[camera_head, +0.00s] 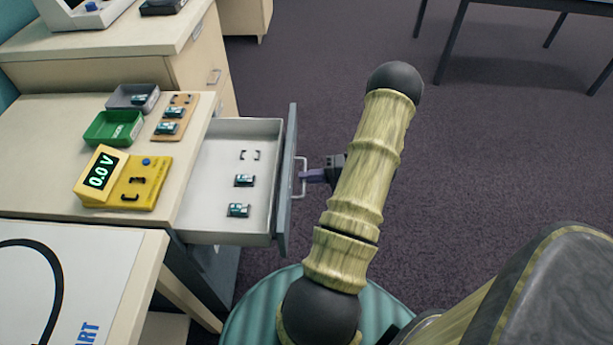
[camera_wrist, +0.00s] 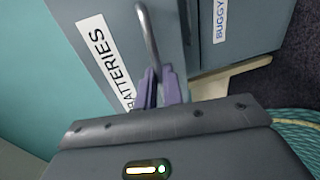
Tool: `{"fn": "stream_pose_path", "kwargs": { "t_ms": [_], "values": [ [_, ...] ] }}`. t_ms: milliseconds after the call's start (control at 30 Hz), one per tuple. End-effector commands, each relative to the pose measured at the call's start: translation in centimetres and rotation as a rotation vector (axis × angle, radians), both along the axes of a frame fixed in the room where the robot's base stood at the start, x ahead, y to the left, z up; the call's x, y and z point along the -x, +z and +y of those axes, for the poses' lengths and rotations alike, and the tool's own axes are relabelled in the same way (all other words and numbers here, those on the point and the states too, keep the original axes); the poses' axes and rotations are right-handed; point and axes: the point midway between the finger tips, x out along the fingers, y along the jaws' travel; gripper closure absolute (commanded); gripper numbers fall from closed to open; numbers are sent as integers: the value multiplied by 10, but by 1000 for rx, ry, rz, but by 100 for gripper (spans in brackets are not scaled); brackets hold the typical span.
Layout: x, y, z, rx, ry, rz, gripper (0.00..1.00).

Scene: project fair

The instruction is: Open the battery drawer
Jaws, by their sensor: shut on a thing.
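The battery drawer (camera_head: 226,213) stands pulled out to the right of its cabinet, with its white inside in view. The handle also shows in the wrist view (camera_wrist: 148,35). My gripper (camera_head: 312,175) is to the right of the drawer front, and its purple fingers (camera_wrist: 162,88) are closed around the handle. My arm hides part of the gripper in the head view.
On the tabletop are a yellow meter reading 0.0 V (camera_head: 125,178), a green tray (camera_head: 115,127), a grey tray (camera_head: 132,97) and a wooden battery board (camera_head: 174,118). A "BUGGY" drawer front (camera_wrist: 222,25) is beside the battery drawer. Carpet (camera_head: 500,150) on the right is clear.

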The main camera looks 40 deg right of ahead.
Motion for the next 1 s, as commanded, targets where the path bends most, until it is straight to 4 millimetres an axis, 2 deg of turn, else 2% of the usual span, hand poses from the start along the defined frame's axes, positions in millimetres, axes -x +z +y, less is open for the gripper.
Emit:
{"fn": "stream_pose_path", "kwargs": {
  "t_ms": [67, 100, 200, 533, 667, 1000],
  "values": [
    [0, -1, 0, 0, 0, 1, 100],
    [0, -1, 0, 0, 0, 1, 89],
    [0, -1, 0, 0, 0, 1, 70],
    [1, 0, -1, 1, -1, 1, 70],
    [7, 2, -7, 2, -2, 1, 70],
    [51, 15, -47, 3, -4, 0, 70]
  ]
}}
